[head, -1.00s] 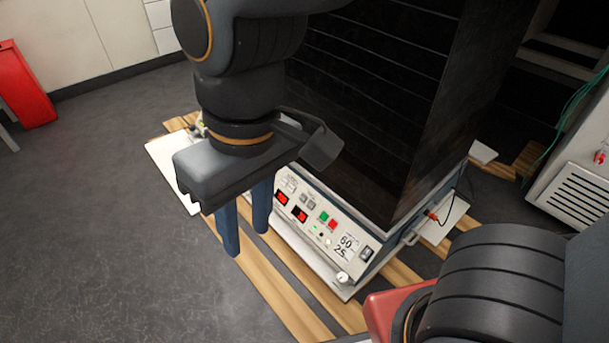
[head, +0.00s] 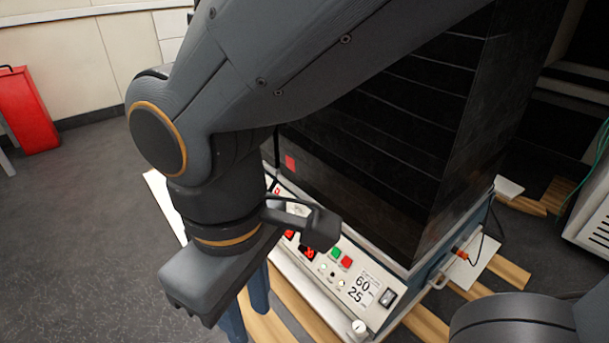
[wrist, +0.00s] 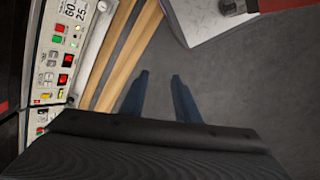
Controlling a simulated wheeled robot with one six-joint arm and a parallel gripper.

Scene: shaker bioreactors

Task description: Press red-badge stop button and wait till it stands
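A shaker bioreactor with a dark housing (head: 400,130) stands on the floor boards, with a red badge (head: 290,163) low on its front. Its sloped control panel (head: 322,290) carries a green button (head: 336,254) and a red button (head: 346,262) side by side, with red displays partly hidden by my arm. The wrist view shows the panel at its left, with the red button (wrist: 60,27) and green button (wrist: 57,39). My gripper (head: 248,318) points down in front of the panel, touching no button. Its blue fingers (wrist: 160,75) are apart and empty.
A white label reading 60 and 25 (head: 361,287), a dark switch (head: 387,298) and a knob (head: 360,328) sit at the panel's right. Grey floor (head: 90,220) is free at left.

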